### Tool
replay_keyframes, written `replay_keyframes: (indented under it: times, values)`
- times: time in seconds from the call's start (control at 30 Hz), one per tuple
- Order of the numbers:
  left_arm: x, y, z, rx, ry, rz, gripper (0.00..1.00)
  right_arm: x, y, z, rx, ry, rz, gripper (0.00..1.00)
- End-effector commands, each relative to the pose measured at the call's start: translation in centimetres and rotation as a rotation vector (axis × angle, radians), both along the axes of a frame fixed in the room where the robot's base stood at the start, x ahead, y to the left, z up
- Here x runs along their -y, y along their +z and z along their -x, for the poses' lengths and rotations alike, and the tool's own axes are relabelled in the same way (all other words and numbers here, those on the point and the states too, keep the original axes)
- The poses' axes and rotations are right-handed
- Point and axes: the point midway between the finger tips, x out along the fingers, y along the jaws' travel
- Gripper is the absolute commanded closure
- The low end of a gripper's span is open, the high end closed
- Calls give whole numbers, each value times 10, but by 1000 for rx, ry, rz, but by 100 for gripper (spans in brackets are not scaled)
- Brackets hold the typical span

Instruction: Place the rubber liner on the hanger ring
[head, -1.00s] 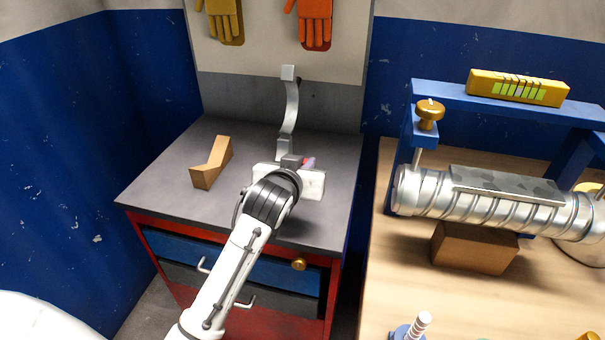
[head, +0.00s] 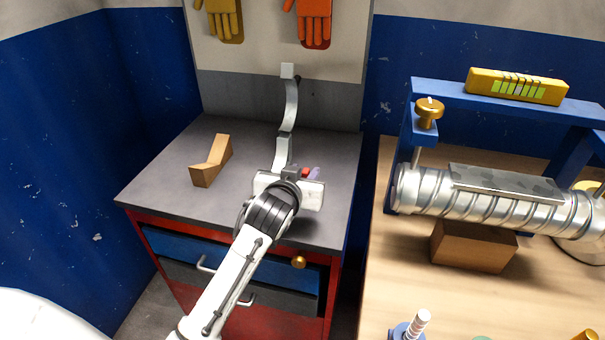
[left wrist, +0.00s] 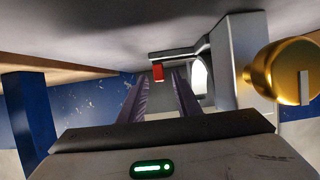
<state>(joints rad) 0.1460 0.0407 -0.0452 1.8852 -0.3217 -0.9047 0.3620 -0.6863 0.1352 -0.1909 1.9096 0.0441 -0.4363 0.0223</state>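A curved grey metal strip (head: 290,105), which I take to be the hanger ring, rises above the cabinet top beside my left gripper. My left gripper (left wrist: 158,95) is low over the cabinet's right half. Its purple-grey fingers stand apart in the left wrist view. A small red piece (left wrist: 158,72) shows in the gap beyond them, at the end of a grey bar; it also shows in the head view (head: 306,172). I cannot tell whether this red piece is the rubber liner, or whether the fingers touch it. The gripper body hides the strip's foot. My right gripper is not in view.
A wooden angled block (head: 211,163) lies on the grey cabinet top (head: 165,180), left of the gripper. A ribbed duct (head: 425,193) and a blue frame (head: 450,95) occupy the wooden bench on the right. A gold knob (left wrist: 285,72) is close at the left wrist view's right edge.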

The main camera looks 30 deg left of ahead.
Motion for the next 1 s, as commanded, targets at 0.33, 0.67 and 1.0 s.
replay_keyframes:
  times: [0.33, 0.67, 1.0]
  values:
    - [10, 18, 37, 3, -1, 2, 70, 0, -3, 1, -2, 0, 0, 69]
    - [25, 43, 94, 1, -1, 1, 70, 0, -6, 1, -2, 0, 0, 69]
    - [28, 49, 108, 0, 0, 0, 70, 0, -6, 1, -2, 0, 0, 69]
